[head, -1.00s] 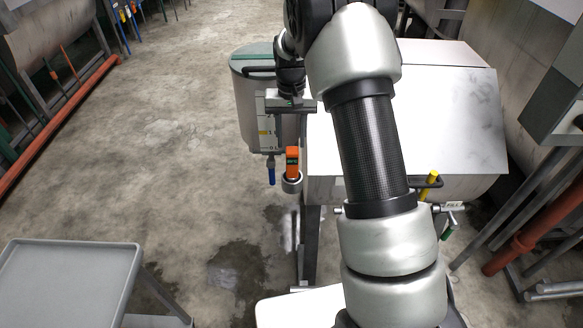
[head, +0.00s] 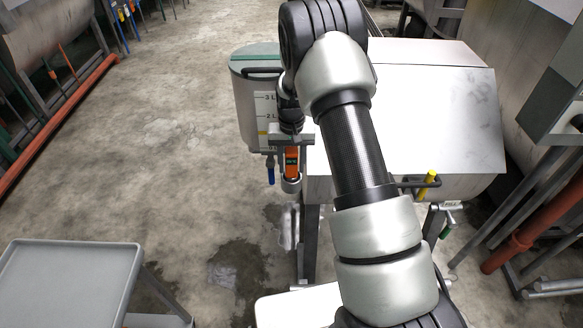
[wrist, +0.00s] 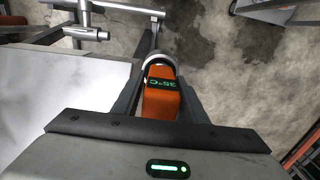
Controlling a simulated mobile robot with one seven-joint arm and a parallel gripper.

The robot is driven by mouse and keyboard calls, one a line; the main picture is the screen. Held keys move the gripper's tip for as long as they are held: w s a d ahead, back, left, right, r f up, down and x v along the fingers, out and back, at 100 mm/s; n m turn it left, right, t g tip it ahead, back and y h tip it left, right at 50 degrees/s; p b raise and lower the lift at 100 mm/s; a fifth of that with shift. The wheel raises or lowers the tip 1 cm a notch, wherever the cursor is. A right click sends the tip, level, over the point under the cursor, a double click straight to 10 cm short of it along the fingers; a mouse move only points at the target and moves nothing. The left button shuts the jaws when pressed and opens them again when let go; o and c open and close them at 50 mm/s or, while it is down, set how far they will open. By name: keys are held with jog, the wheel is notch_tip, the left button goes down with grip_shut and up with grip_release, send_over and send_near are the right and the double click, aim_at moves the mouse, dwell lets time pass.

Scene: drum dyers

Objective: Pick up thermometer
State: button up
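The thermometer (head: 291,161) is an orange block with a dark display, upright in a round grey holder (head: 291,186) in front of the metal vessels. In the wrist view the thermometer (wrist: 160,103) shows a green 35°C reading, with the holder ring (wrist: 158,60) at its far end. My gripper (head: 291,156) points down over it. In the wrist view my gripper (wrist: 160,85) has one finger on each side of the thermometer, spread apart. The fingers look open, with slight gaps; contact is not visible.
A grey cylinder with a litre scale (head: 262,105) stands just behind left, with a blue-handled tap (head: 271,170) close beside the thermometer. A large metal drum housing (head: 440,105) is at right, with a yellow-handled valve (head: 431,181). A grey tray (head: 65,285) is front left. Floor at left is clear.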

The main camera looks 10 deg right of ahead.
jog(key=shift+c, duration=0.4)
jog(key=shift+r, duration=0.1)
grip_shut()
